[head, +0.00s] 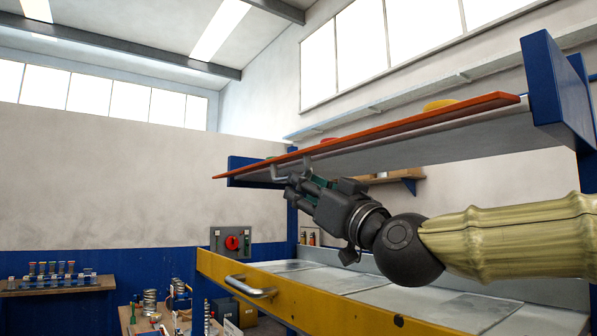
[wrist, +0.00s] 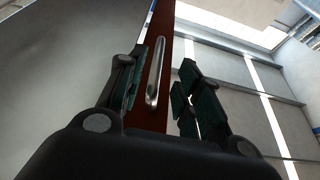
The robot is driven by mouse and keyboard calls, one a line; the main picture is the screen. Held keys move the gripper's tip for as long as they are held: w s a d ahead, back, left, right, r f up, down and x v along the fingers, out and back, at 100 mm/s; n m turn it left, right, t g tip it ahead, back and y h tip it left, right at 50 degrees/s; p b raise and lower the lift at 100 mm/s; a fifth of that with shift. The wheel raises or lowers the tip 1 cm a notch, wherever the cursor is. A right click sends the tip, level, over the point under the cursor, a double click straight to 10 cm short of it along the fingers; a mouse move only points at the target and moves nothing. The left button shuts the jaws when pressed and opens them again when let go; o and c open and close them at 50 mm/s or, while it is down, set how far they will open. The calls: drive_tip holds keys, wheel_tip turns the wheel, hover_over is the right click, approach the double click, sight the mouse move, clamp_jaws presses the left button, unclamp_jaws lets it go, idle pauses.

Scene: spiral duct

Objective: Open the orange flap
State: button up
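The orange flap (head: 400,128) shows as a long thin strip along the front of a grey shelf at upper right in the head view. In the wrist view it is a dark red-brown band (wrist: 155,60). Its metal bar handle (wrist: 158,72) lies between my fingers in the wrist view, with space visible on both sides. In the head view the handle (head: 279,174) sits low near the flap's left end. My gripper (head: 296,184) is open at the handle, just under the flap; contact cannot be told. The fingers partly cover the handle in the head view.
A yellow panel (head: 300,292) with its own handle (head: 250,288) lies below my arm. A blue upright (head: 556,92) stands at right. A grey box with a red knob (head: 231,243) is at lower left. A bench with small items is further left.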

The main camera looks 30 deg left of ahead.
drive_tip(key=p+x, duration=0.2)
drive_tip(key=x, duration=0.2)
drive_tip(key=shift+r, duration=0.15)
drive_tip(key=shift+w+a, duration=0.15)
drive_tip(key=shift+a, duration=0.15)
drive_tip(key=shift+d, duration=0.1)
